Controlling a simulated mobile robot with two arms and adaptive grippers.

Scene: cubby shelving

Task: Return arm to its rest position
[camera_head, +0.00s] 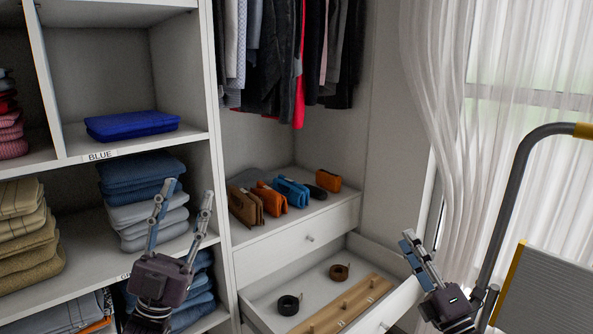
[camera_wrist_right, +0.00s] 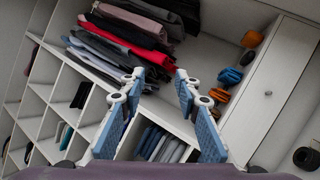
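My left gripper (camera_head: 189,190) points up in front of the cubby shelves at the left of the head view. Its two fingers are spread apart with nothing between them. My right gripper (camera_head: 409,238) is at the lower right of the head view, beside the open drawer and seen edge-on. In the right wrist view its blue-padded fingers (camera_wrist_right: 159,78) stand apart and hold nothing. That view is tilted.
The open drawer (camera_head: 263,304) juts out between my grippers, with two rolled belts inside. Bags (camera_head: 291,191) lie on the ledge above it. Folded clothes fill the shelves (camera_head: 90,260) at left. A ladder (camera_head: 512,190) stands close at right, before the curtain (camera_head: 485,130).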

